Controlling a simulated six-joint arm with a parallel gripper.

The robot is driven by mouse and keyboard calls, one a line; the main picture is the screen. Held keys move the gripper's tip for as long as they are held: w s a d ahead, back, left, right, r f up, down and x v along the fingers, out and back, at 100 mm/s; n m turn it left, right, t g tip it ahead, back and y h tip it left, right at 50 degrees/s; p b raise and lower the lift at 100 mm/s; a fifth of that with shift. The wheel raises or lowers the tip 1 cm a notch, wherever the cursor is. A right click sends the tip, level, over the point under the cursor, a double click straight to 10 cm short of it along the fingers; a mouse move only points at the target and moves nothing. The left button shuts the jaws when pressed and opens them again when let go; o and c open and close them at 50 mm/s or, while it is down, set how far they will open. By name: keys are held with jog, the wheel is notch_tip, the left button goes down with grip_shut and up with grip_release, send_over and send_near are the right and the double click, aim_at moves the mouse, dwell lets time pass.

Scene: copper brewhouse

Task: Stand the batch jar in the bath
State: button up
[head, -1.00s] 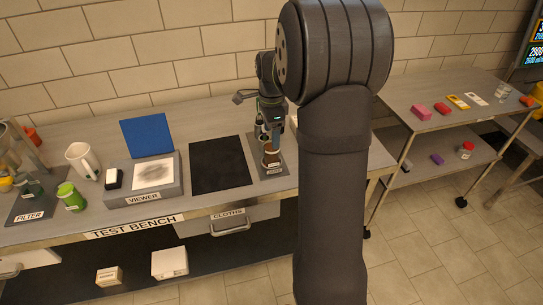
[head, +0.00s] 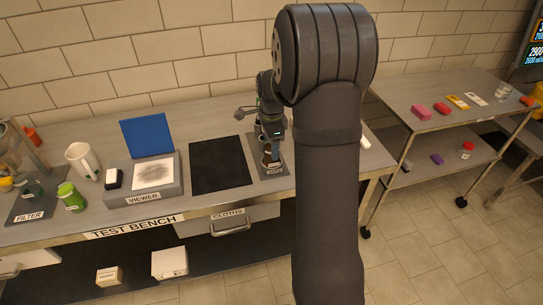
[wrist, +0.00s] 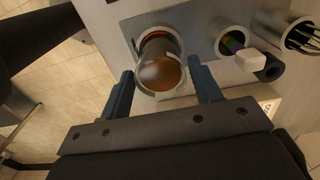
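A round glass jar with amber-brown contents and a pale rim (wrist: 160,72) lies between my fingertips in the wrist view; I take it for the batch jar. A red band shows at its far side. My gripper (wrist: 161,78) has one dark blue finger at each side of the jar, very close to its rim. I cannot tell whether they touch it. In the head view my gripper (head: 270,138) is low over a small grey labelled plate (head: 271,172) right of the black mat. The jar is small and partly hidden there. No bath can be clearly identified.
The wrist view shows a round holder with a coloured inside (wrist: 232,42) and a cup of thin rods (wrist: 302,36) close by on the right. A black mat (head: 220,165) and the viewer (head: 146,188) lie left. My arm hides part of the bench.

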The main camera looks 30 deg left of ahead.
jog(key=c, duration=0.8)
jog(key=shift+r, duration=0.1)
jog(key=shift+r, duration=2.45)
jog(key=w+d+r+m, duration=0.2)
jog(key=w+d+m, duration=0.1)
jog(key=w+d, duration=0.95)
jog(key=shift+w+a+f, duration=0.25)
jog(key=shift+f, duration=0.75)
jog(key=shift+w+a+f, duration=0.2)
jog(key=shift+w+f, duration=0.05)
jog(key=shift+f, duration=0.8)
jog(key=shift+w+a+f, duration=0.25)
jog(key=shift+f, duration=0.75)
